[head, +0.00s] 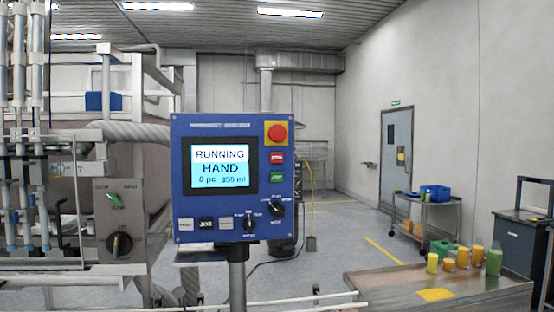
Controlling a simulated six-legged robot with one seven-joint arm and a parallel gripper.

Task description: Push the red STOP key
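The blue control panel (184,205) stands upright on a grey post in the middle of the head view. The screen (221,169) reads RUNNING, HAND, 0 pc and 250 ml. Nothing covers the STOP key. My gripper is not in view.
The filler with tubes and a grey switch box (118,220) stands left of the panel. A metal table (450,295) at the lower right holds several yellow, orange and green containers. A rail (290,303) runs low in front. The space before the panel looks clear.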

